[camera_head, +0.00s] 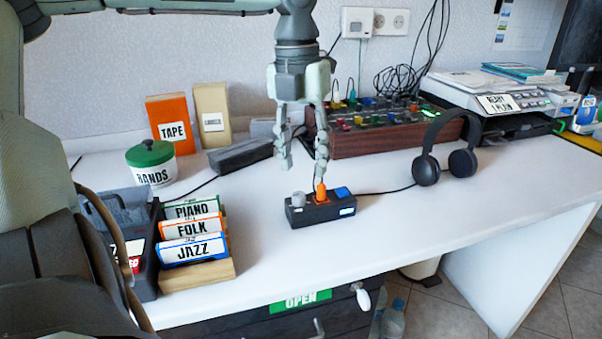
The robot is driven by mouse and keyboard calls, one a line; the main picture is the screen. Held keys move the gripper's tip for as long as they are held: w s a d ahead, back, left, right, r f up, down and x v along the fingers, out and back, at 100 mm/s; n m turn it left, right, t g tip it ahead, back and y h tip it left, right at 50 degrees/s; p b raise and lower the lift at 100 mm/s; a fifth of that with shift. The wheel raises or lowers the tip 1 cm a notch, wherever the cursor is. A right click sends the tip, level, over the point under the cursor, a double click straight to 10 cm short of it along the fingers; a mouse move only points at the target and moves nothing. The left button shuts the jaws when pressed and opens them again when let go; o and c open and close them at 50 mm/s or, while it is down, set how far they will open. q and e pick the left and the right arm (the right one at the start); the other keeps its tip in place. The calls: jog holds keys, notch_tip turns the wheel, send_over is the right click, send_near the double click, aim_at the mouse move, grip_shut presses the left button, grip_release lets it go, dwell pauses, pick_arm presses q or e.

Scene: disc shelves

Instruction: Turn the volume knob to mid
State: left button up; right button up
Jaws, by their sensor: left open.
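A small black control box (318,211) sits on the white desk near its middle. On its top are a round grey knob (298,199), an upright orange piece (320,193) and a blue part (342,191); a lit display shows on its front right. I cannot read which one is the volume knob or its setting. My left gripper (303,168) points down over the box, open and empty. Its right finger ends just above or at the orange piece; I cannot tell whether they touch. Its left finger hangs behind and above the grey knob. My right gripper is not in view.
A mixer with wooden sides (372,143) stands behind the box, headphones (447,160) to its right.

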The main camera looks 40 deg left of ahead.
aim_at(299, 194)
pick_arm(q)
jog(key=shift+a+r+y, duration=0.25)
jog(key=shift+a+y, duration=0.05)
jog(key=shift+a, duration=0.15)
jog(key=shift+a+f, duration=0.15)
notch_tip(299, 194, down, 7)
jog(key=shift+f, duration=0.1)
grip_shut()
